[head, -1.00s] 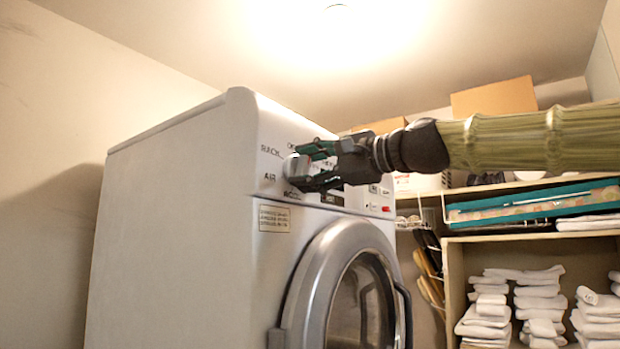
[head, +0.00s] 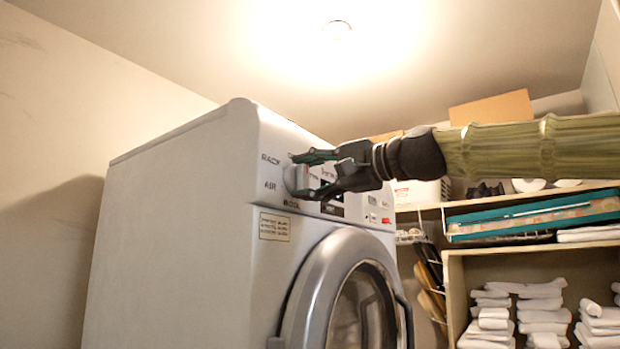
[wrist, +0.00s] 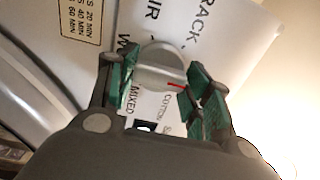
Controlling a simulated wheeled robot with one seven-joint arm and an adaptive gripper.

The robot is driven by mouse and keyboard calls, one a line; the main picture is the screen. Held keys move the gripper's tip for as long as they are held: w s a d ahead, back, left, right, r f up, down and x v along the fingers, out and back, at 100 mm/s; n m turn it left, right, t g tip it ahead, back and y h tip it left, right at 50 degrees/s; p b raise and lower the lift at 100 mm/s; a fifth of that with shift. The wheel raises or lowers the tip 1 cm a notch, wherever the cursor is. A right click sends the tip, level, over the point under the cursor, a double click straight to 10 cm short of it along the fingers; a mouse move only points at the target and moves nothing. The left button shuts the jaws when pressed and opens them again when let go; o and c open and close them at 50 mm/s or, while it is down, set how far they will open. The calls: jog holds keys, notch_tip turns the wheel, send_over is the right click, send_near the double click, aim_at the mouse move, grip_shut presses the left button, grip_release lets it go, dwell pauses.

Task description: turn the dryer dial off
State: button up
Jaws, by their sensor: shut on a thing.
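The dryer (head: 190,235) stands at the left with its control panel facing right. Its round, pale dial (head: 291,178) sits on the panel among printed words. My gripper (head: 309,175) reaches in from the right, its green-padded fingers on either side of the dial. In the wrist view, the dial (wrist: 162,64) lies between the two fingers of my gripper (wrist: 163,74), which is shut on it. A short red mark shows beside the dial near the right finger. Part of the printing around the dial is hidden by the fingers.
The round dryer door (head: 300,290) is below the panel. A cardboard box (head: 490,108) sits on top. My arm crosses in front of the upper shelf.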

jog(key=o, duration=1)
jog(key=shift+d, duration=0.15)
jog(key=v, duration=1.2)
